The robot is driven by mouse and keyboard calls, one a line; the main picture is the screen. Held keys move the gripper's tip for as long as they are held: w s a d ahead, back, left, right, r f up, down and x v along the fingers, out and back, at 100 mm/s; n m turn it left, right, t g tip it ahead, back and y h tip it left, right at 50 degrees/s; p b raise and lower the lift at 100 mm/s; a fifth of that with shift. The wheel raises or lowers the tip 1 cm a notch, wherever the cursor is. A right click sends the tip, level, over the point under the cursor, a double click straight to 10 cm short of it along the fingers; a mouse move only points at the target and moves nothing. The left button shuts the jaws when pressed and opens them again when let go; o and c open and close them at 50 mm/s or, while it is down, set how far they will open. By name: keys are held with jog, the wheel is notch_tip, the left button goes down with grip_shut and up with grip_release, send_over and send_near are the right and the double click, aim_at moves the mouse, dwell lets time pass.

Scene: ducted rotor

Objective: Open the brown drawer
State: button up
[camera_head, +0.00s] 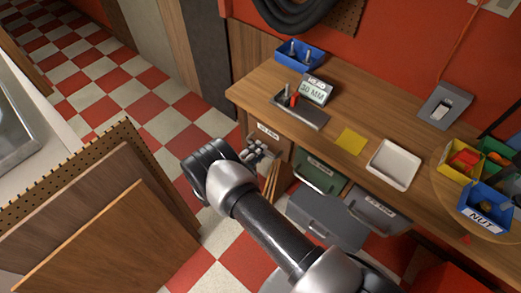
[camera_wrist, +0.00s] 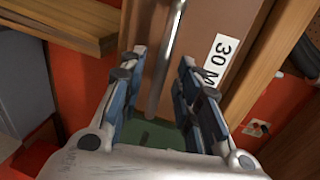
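The brown drawer (camera_head: 284,146) is under the workbench, at the left end of the drawer row, largely hidden behind my gripper (camera_head: 258,152). In the wrist view the brown drawer front (camera_wrist: 213,38) carries a white label reading "30 M", cut off by a finger. Its metal bar handle (camera_wrist: 166,60) runs between the two fingers of my gripper (camera_wrist: 161,66). The fingers stand apart on either side of the bar, with gaps visible. The drawer looks closed, but I cannot tell for sure.
A green drawer (camera_head: 318,174) and a grey drawer (camera_head: 376,212) sit to the right. The workbench top (camera_head: 245,92) above holds a "30 MM" sign (camera_head: 315,90), a white tray (camera_head: 394,164) and bins. Wooden boards (camera_head: 110,240) lean at the left. Checkered floor (camera_head: 150,85) is open behind.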

jog(key=shift+x, duration=1.15)
jog(key=shift+c, duration=0.5)
grip_shut()
